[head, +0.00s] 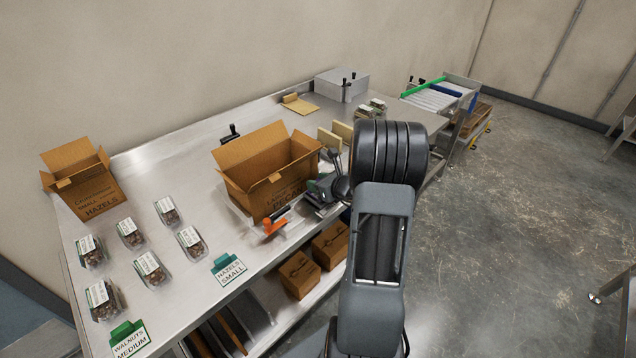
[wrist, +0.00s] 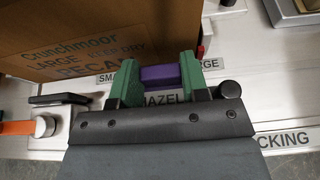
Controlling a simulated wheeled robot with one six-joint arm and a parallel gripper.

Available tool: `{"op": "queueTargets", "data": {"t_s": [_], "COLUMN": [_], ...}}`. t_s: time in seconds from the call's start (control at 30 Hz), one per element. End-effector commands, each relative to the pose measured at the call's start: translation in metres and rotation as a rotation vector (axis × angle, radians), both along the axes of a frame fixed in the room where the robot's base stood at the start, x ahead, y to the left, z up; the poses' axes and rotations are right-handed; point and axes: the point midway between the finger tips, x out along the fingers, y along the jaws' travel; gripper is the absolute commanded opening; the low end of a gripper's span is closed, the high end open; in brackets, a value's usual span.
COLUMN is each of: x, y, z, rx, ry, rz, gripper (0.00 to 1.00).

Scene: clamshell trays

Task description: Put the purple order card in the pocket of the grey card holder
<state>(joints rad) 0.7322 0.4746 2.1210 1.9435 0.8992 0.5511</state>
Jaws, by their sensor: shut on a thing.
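In the wrist view my gripper (wrist: 160,86) has green fingers shut on a purple piece (wrist: 162,76), which looks like the order card seen edge-on. It is held level between the fingertips, close to the side of a large cardboard box. Below it a white label with part of the word HAZEL shows, partly covered by my gripper. In the head view my gripper (head: 315,187) is at the right side of that box, and the purple card cannot be made out there. I cannot make out the grey card holder or its pocket in either view.
The open cardboard box (head: 262,192) stands mid-table; it fills the upper left of the wrist view (wrist: 60,45). Several clamshell trays (head: 150,268) and a smaller box (head: 95,197) are at left.

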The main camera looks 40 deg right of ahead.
Motion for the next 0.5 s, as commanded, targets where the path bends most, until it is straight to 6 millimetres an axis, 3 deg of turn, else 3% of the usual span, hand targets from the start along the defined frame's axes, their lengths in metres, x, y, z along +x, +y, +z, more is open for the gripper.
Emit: {"op": "queueTargets", "data": {"t_s": [0.5], "x": [0.0], "y": [0.0001], "z": [-0.0076], "rx": [0.0], "ry": [-0.001], "rz": [0.0], "gripper": [0.19]}}
